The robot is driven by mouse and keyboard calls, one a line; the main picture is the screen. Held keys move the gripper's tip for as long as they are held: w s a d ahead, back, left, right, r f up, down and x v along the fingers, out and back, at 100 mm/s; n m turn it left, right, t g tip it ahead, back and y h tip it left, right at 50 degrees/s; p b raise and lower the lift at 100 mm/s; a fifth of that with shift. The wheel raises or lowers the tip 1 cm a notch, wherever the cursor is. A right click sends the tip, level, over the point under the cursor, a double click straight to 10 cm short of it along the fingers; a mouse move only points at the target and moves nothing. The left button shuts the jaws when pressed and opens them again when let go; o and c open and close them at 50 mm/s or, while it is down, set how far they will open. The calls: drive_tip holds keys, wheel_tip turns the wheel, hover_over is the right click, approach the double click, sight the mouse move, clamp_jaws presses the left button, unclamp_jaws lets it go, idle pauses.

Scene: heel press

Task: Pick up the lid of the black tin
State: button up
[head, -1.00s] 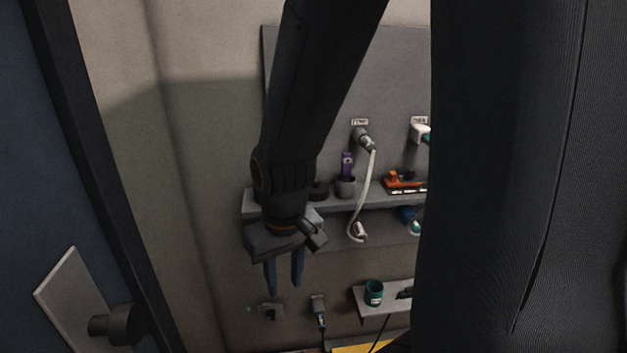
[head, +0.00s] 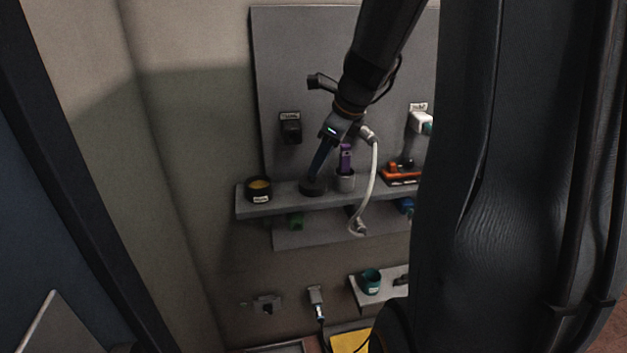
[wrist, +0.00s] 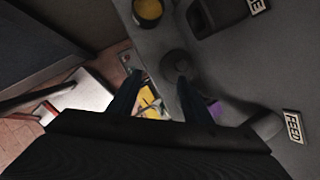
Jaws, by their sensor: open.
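The black tin (head: 258,195) stands open on the left end of the upper shelf, with yellow contents showing. It also shows at the top of the wrist view (wrist: 148,14). Its lid appears to be the dark round disc (head: 312,188) on the shelf to the tin's right; in the wrist view the lid (wrist: 175,61) is just beyond the right fingertip. My gripper (head: 316,174) is open and points down at the lid, its tips very close above or beside it. In the wrist view my gripper (wrist: 160,77) has its fingers apart with nothing between. Whether a finger touches the lid is hidden.
A grey cup (head: 345,183) with a purple item stands close right of the lid. A pale hose (head: 373,185) hangs in front of the shelf (head: 280,206). An orange tool (head: 400,178) lies further right. A black holder (head: 291,130) is on the panel above.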

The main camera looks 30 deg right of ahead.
drive_tip(key=w+d+r+m+t, duration=0.1)
drive_tip(key=w+d+r+m, duration=0.1)
drive_tip(key=d+m, duration=0.2)
drive_tip(key=p, duration=0.2)
approach(313, 181)
drive_tip(key=shift+m, duration=0.3)
drive_tip(key=x, duration=0.2)
drive_tip(key=w+x, duration=0.1)
drive_tip(key=x, duration=0.3)
drive_tip(key=shift+w, duration=0.4)
drive_tip(key=c, duration=0.9)
